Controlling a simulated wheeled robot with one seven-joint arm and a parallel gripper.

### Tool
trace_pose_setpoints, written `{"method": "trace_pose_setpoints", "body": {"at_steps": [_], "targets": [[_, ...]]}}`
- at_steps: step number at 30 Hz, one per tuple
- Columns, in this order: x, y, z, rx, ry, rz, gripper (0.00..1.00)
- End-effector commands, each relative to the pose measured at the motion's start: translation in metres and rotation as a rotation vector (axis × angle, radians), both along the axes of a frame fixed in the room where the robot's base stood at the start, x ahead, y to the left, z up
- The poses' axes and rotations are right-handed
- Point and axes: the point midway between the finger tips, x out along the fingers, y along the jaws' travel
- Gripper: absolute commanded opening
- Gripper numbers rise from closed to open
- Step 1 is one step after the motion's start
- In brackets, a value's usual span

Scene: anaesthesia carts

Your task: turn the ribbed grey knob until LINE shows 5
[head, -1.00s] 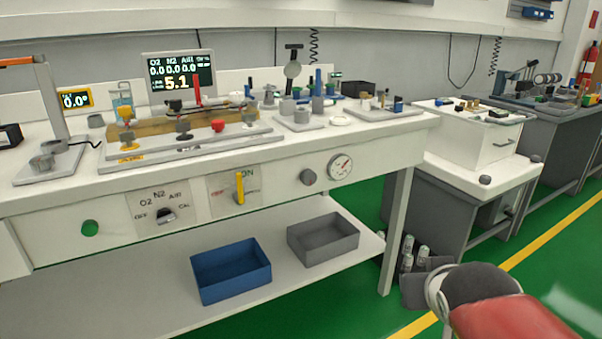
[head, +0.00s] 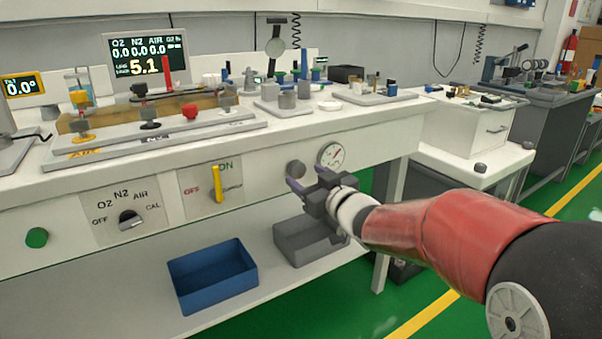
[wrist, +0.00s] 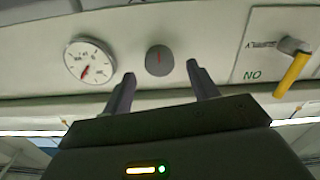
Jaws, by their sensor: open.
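The grey knob (head: 296,168) is on the white front panel, just left of the round dial gauge (head: 331,155).
The yellow ON/OFF lever (head: 217,184) and the selector (head: 130,219) sit left on the same panel. A green button (head: 37,238) is at far left. A blue bin (head: 213,276) and a grey bin (head: 290,245) stand on the lower shelf. The wrist view is upside down.

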Motion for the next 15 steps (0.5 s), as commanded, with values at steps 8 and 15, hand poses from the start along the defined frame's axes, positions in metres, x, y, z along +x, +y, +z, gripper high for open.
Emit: {"method": "trace_pose_setpoints", "body": {"at_steps": [8, 15], "targets": [[0.025, 0.017, -0.001, 0.0, 0.002, -0.002, 0.59], [0.027, 0.018, 0.0, 0.0, 0.0, -0.003, 0.59]]}}
